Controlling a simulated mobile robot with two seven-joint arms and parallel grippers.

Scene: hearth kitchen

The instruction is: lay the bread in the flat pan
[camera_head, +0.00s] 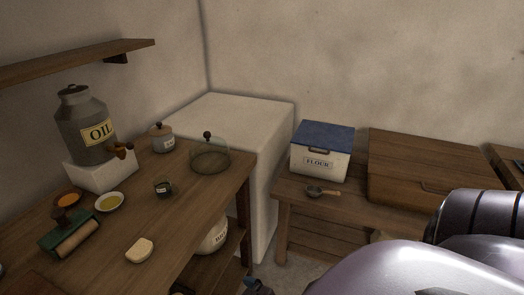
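A small pale piece (139,250), shaped like a slice of bread, lies flat on the wooden table (180,222) at the lower left. No flat pan can be made out in this view. A large grey-purple part of my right arm fills the lower right corner. A small dark tip (257,288) shows at the bottom edge; it may belong to my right gripper, but it is too cut off to tell its state. My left gripper is not in view. Nothing is seen touching the pale piece.
A flour box (320,162), scoop (316,191) and wooden chest (420,165) are right.

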